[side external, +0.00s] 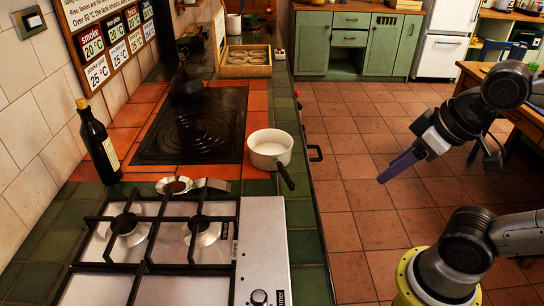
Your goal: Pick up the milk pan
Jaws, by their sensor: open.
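The milk pan (269,150) is a small white pan with a dark handle. It stands upright on the tiled counter, at the right edge of the black hob plate, near the counter's front edge. Its handle points toward the lower right, close to the gas hob. My gripper (382,180) is to the right of the pan, out over the floor and clear of the counter. It is open and empty, with its blue-grey fingers pointing down and left. The gap between the fingers is hard to see from this side.
A gas hob (262,240) with black grates fills the near counter. A dark bottle (98,140) stands by the wall. A kettle (186,86) and a wooden tray (246,62) are farther back. The floor between counter and arm is clear.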

